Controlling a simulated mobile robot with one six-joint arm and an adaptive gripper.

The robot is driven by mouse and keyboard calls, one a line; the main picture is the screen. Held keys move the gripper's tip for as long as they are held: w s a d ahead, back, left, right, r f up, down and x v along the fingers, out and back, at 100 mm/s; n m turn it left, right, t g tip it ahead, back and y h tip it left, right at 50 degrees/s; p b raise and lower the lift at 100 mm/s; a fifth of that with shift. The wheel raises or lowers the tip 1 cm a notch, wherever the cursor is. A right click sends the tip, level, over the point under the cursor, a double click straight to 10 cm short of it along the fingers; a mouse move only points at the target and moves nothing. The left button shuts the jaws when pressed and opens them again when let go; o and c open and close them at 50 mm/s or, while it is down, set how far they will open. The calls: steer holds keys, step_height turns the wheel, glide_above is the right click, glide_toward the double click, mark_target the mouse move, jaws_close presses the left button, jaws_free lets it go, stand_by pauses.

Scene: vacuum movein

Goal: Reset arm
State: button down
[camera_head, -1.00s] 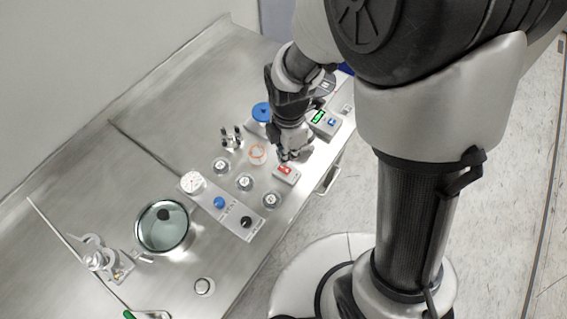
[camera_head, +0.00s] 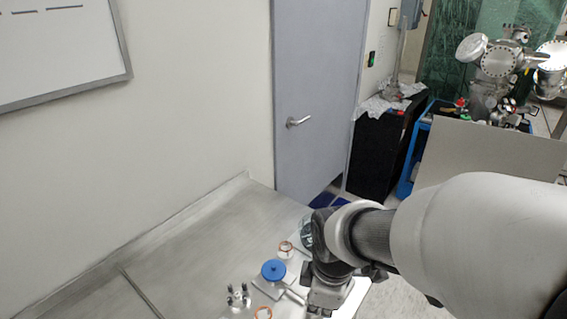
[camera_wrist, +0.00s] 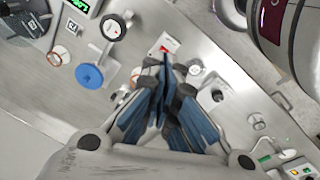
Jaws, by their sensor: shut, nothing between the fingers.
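My gripper (camera_wrist: 165,68) is shut and empty in the wrist view, its blue-grey fingers meeting at the tips. It points toward the steel table. A small box with a red switch (camera_wrist: 168,45) shows just beyond the fingertips; I cannot tell the gap. In the head view my gripper (camera_head: 322,308) is low in the picture, over the table's right edge, its fingertips partly cut off by the frame. My arm reaches in from the right.
A box with a green display (camera_wrist: 76,6) is at upper left. A grey door (camera_head: 312,100) and a black cabinet (camera_head: 378,160) stand behind.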

steer(key=s+d+r+m+t, duration=0.3)
steer(key=s+d+r+m, duration=0.3)
steer(key=s+r+m, duration=0.5)
steer(key=m, duration=0.4)
steer(key=shift+s+d, duration=0.3)
steer(key=shift+d, duration=0.05)
steer(key=shift+w+r, duration=0.1)
